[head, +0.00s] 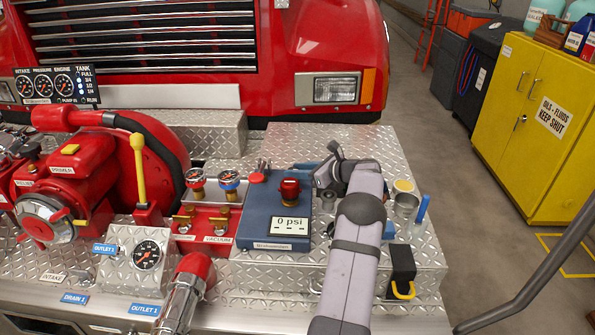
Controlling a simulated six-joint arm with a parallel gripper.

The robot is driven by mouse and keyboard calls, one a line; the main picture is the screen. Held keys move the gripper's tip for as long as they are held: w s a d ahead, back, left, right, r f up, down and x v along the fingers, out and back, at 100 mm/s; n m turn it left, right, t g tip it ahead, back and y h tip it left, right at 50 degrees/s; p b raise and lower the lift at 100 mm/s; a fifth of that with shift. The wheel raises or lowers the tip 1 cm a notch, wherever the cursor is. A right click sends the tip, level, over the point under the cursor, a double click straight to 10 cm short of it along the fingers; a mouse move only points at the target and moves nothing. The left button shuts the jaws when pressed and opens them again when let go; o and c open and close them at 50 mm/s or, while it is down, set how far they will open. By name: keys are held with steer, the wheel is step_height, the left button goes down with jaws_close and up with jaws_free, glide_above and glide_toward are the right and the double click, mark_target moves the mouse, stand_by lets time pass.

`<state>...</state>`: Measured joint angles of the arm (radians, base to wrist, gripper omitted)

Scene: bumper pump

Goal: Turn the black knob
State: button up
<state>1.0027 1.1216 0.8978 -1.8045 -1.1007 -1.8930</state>
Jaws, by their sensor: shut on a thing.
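My gripper (326,186) is at the right edge of the blue control box (262,215), its wrist reaching in from the right. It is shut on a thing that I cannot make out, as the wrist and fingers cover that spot. I cannot clearly pick out a black knob; one may be hidden behind my gripper. A red knob (289,189) stands on top of the box, left of my gripper and apart from it.
Left of the box are two small gauges (228,180), a yellow-handled lever (138,168) and a red pump (70,165). Right of my arm stand a metal cup (405,205), a blue pen-like stick (422,209) and a black block with a yellow loop (402,265).

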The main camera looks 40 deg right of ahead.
steer(key=shift+f+b, duration=0.15)
steer(key=shift+b, duration=0.7)
steer(key=shift+a+r+m+h+b, duration=0.1)
steer(key=shift+r+m+h+b, duration=0.1)
steer(key=shift+m+h+b, duration=0.7)
steer(key=o, duration=1)
steer(key=shift+s, duration=0.15)
steer(key=shift+b+v, duration=1.35)
steer(key=shift+v, duration=2.25)
steer(key=shift+o, duration=0.2)
